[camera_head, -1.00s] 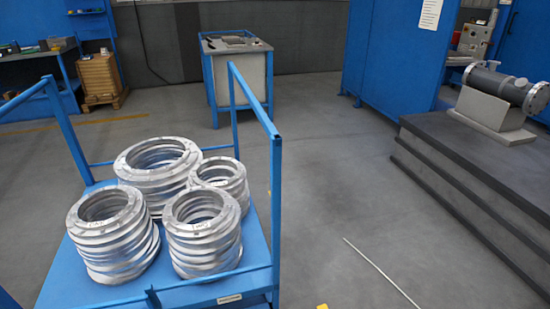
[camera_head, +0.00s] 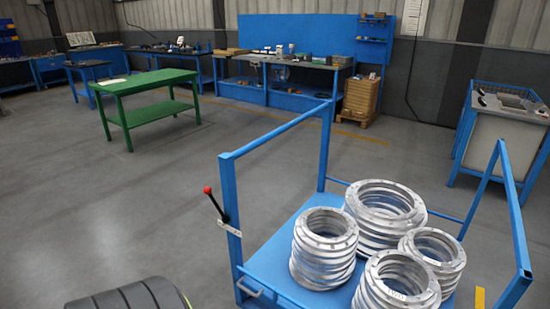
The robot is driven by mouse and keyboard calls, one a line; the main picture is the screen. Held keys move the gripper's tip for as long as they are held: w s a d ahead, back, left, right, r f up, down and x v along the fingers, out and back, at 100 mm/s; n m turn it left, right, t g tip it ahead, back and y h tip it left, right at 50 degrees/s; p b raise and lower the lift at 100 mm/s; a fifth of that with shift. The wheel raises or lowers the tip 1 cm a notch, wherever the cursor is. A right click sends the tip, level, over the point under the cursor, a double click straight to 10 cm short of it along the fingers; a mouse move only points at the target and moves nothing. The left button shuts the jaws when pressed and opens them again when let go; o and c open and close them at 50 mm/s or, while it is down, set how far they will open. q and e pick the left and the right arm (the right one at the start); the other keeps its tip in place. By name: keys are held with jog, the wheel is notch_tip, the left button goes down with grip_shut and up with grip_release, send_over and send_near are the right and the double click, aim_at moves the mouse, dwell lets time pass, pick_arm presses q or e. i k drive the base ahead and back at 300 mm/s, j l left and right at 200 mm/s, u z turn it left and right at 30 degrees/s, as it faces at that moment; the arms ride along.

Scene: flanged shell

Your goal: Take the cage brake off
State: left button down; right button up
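The cage is a blue wheeled-cart-like frame (camera_head: 228,205) with a flat blue deck and open upper rails, at the lower right of the head view. Its brake appears to be the lever with a red knob (camera_head: 208,190) on the near left corner post. The lever leans up and to the left from a small pale labelled plate (camera_head: 229,228) on the post. Nothing touches the lever. Neither of my grippers is in view. The cage's wheels are out of view or hidden.
Several stacks of silver flanged rings (camera_head: 326,232) stand on the deck. A green table (camera_head: 150,88) stands at the back left, and blue workbenches (camera_head: 285,68) line the wall. A dark ribbed rounded shape (camera_head: 130,297) fills the bottom left edge. Grey floor left of the cage is clear.

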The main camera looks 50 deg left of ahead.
aim_at(207, 191)
jog(key=u, duration=2.1)
